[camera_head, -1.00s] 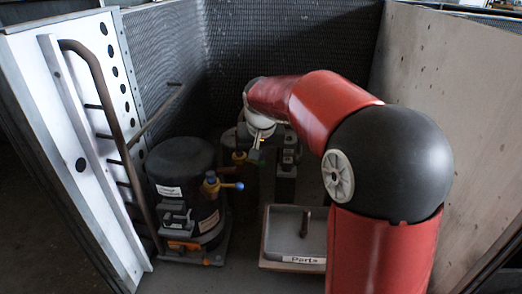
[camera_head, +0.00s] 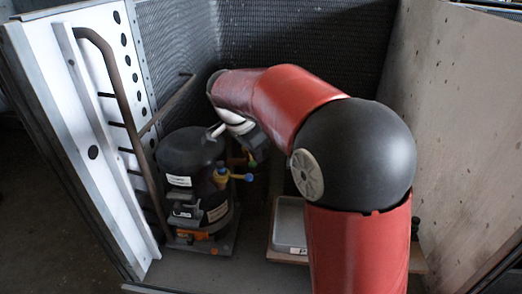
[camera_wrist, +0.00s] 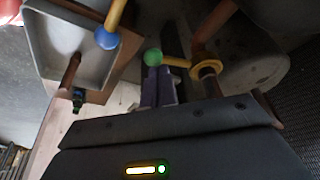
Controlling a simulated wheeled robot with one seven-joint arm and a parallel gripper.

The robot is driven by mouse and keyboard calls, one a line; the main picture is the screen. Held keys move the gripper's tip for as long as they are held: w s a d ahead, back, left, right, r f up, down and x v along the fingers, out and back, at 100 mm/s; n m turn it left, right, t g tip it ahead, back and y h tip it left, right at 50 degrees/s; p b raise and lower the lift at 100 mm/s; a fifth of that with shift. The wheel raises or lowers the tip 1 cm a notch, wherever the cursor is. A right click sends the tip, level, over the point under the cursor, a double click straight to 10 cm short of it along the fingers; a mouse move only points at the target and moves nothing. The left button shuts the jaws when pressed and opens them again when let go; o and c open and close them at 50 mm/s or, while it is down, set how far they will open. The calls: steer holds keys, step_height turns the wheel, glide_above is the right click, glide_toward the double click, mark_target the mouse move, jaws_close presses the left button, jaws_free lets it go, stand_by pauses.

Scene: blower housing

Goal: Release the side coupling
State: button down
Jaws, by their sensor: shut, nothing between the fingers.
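The black compressor (camera_head: 187,157) stands upright at left centre in the head view. On its right side is a coupling with a yellow collar (camera_head: 221,175) and a short blue-tipped handle (camera_head: 243,177). In the wrist view a green ball (camera_wrist: 153,57) sits on a yellow lever leading to a yellow ring (camera_wrist: 207,70) around a brown pipe. A blue ball (camera_wrist: 106,39) on a yellow rod is to its left. My gripper (camera_wrist: 159,76) is shut and empty, its tips close to the green ball; I cannot tell if they touch. In the head view the arm hides part of this area.
A grey parts tray (camera_head: 290,226) lies right of the compressor, partly behind my arm; it also shows in the wrist view (camera_wrist: 45,45). A white perforated panel (camera_head: 70,120) with a bent brown pipe bounds the left. Mesh and a plain wall enclose the back and right.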

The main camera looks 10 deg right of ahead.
steer(key=shift+a+m+g, duration=0.3)
steer(key=shift+a+m, duration=0.1)
steer(key=shift+m, duration=0.3)
steer(key=shift+a, duration=0.4)
